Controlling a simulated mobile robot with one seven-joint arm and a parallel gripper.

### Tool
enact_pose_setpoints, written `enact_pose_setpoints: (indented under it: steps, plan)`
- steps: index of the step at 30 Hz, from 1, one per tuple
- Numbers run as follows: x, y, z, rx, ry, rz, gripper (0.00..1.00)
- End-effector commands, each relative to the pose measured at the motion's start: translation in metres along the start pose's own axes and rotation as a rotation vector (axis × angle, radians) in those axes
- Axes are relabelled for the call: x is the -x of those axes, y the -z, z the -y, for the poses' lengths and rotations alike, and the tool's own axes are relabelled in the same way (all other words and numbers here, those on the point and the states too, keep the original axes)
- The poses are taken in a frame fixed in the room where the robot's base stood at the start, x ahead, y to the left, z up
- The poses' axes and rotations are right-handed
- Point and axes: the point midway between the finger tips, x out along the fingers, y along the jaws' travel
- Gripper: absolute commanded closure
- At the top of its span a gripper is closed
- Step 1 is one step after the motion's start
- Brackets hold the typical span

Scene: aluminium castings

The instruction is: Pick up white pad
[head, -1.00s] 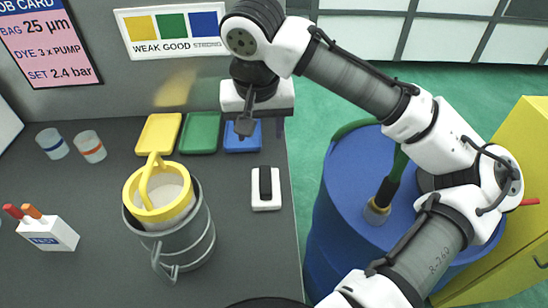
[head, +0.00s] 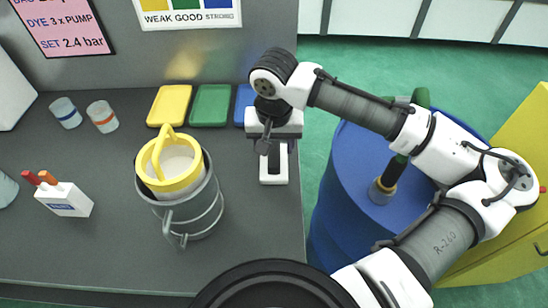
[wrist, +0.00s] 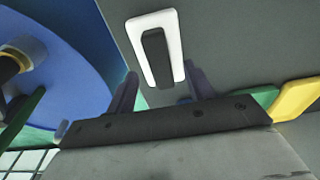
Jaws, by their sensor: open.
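The white pad (head: 273,179) is a small white rectangle with a raised black bar along its middle. It lies flat on the grey bench near the right edge. In the head view my gripper (head: 264,147) is over its far end and hides part of it. In the wrist view the white pad (wrist: 152,20) lies ahead of the fingertips, roughly centred between them. My gripper (wrist: 162,88) is open there with nothing between its fingers.
Yellow, green and blue trays (head: 211,104) lie behind my gripper. A metal can with a yellow-handled ring (head: 182,185) stands to the left. A blue drum (head: 350,180) stands beyond the bench's right edge. Bare bench (head: 245,215) lies in front of the pad.

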Motion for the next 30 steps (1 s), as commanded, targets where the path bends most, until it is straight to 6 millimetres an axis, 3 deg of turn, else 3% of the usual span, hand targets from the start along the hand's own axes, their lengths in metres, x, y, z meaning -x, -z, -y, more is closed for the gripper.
enact_pose_setpoints:
  steps: [6, 13, 24, 30]
  plan:
    - [-0.023, 0.001, 0.000, 0.000, 0.000, 0.000, 0.47]
    - [-0.025, 0.001, 0.000, 0.000, 0.000, -0.001, 0.47]
    - [-0.024, 0.001, 0.000, 0.000, 0.000, -0.001, 0.94]
    - [-0.024, 0.002, 0.000, 0.000, 0.000, -0.001, 0.96]
